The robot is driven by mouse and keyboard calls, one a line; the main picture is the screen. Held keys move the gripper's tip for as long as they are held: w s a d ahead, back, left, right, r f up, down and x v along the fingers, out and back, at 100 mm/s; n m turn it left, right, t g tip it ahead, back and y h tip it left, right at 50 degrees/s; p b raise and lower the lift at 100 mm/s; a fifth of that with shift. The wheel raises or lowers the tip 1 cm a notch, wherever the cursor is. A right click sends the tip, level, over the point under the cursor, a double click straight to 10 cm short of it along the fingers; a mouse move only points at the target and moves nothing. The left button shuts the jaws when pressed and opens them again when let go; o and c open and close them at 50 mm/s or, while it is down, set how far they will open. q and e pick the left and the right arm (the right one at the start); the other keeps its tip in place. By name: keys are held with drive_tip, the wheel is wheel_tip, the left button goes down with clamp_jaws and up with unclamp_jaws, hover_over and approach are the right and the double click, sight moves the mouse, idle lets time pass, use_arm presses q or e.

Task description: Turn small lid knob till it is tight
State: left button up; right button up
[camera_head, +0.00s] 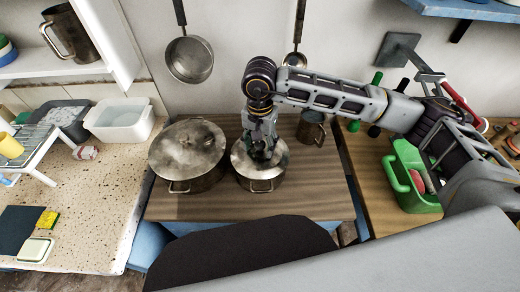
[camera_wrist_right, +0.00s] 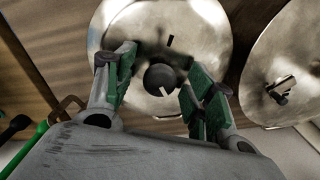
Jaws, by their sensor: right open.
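The small pot (camera_head: 263,186) stands on the wooden table with its metal lid (camera_head: 240,160) on. My right gripper (camera_head: 262,152) points down over the middle of this lid and hides its knob in the head view. In the right wrist view the dark round knob (camera_wrist_right: 160,79), with a pale mark on it, sits on the small lid (camera_wrist_right: 205,28). My right gripper (camera_wrist_right: 161,72) is open, with one green-padded finger on each side of the knob and gaps visible between. I cannot tell the exact finger height. My left gripper is not in view.
A larger lidded pot (camera_head: 188,146) stands close at the left, and its lid (camera_wrist_right: 292,55) shows in the right wrist view. A dark mug (camera_head: 311,127) is behind right. A green carrier (camera_head: 412,197) stands further right. Pans hang on the wall. The table front is clear.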

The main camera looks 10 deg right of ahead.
drive_tip(key=shift+n+b, duration=0.45)
drive_tip(key=shift+n, duration=0.15)
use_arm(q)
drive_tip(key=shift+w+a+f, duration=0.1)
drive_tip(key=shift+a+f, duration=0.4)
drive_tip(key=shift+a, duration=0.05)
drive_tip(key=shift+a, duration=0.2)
